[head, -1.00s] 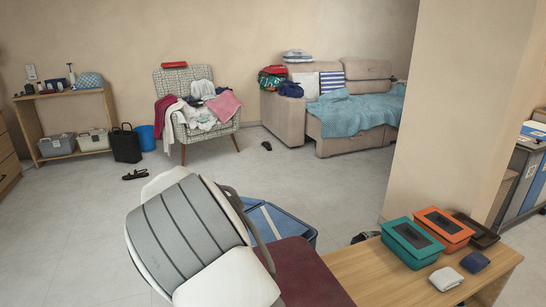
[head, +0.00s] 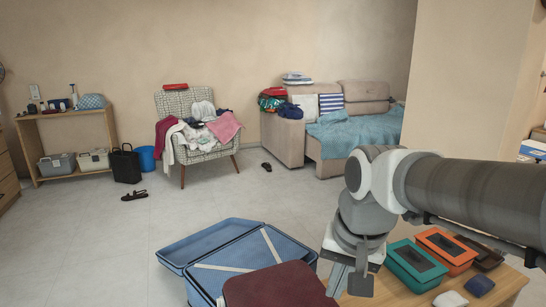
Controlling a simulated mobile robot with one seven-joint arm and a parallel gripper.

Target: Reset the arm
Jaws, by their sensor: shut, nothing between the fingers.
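My gripper (head: 348,286) hangs down from my wrist, right of centre in the head view. It is shut and holds nothing. It is near the left end of the wooden table (head: 395,293). I cannot tell how far above the table it is. My arm reaches in from the right edge and hides part of the wall and floor.
A teal box (head: 417,264) and an orange box (head: 446,249) stand on the table. An open blue suitcase (head: 222,258) lies to the left, partly behind a dark red surface (head: 276,286). The armchair (head: 198,103) and sofa (head: 284,137) stand far back. Floor between is mostly clear.

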